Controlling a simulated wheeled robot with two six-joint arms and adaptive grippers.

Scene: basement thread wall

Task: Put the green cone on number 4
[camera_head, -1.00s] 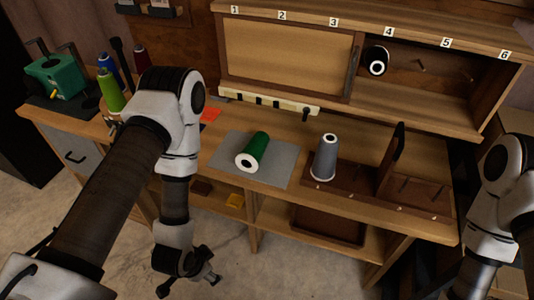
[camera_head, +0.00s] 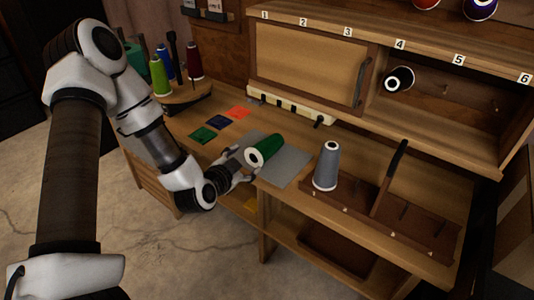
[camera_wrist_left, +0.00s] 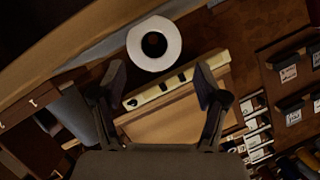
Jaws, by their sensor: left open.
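The green cone (camera_head: 266,150) lies on its side on a grey mat (camera_head: 287,166) on the bench, its white end facing me. In the left wrist view its round white end (camera_wrist_left: 136,42) shows just beyond the fingers. My left gripper (camera_head: 240,170) is open and empty, close to the cone's near left side; contact cannot be told. Its two spread fingers also show in the left wrist view (camera_wrist_left: 160,82). The number 4 label (camera_head: 400,44) is on the cabinet's upper edge. A black cone (camera_head: 400,79) sits on the peg below it. My right gripper is out of view.
A sliding panel (camera_head: 305,68) covers the cabinet under 1 to 3. A cream strip (camera_head: 290,104) lies behind the mat. Several coloured cones stand at the left.

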